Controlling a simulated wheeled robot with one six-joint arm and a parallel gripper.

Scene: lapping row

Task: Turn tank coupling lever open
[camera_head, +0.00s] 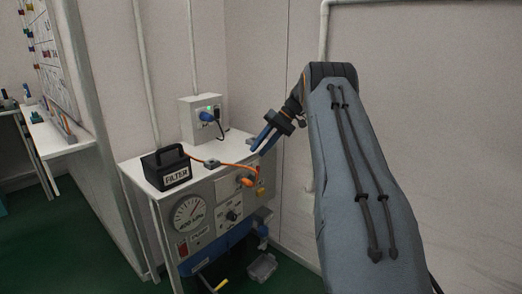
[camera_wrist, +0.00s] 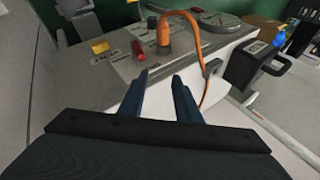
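My gripper (camera_head: 257,148) is open and empty, above the right end of the bench. Its two blue fingers (camera_wrist: 160,76) stand apart in the wrist view, pointing toward the panel. An orange coupling (camera_head: 247,181) sticks out of the grey panel with an orange hose on it. It also shows in the wrist view (camera_wrist: 163,32), beyond the fingertips and apart from them. A blue tank-like body (camera_head: 228,250) lies low under the panel, with a yellow handle (camera_head: 219,286) near its lower left. I cannot tell which part is the coupling lever.
A black filter box (camera_head: 165,168) stands on the bench top (camera_head: 136,172). A grey block (camera_head: 211,163) holds the hose there. The panel carries a pressure gauge (camera_head: 189,213). A wall box (camera_head: 202,118) is behind; a grey bin (camera_head: 262,268) is below.

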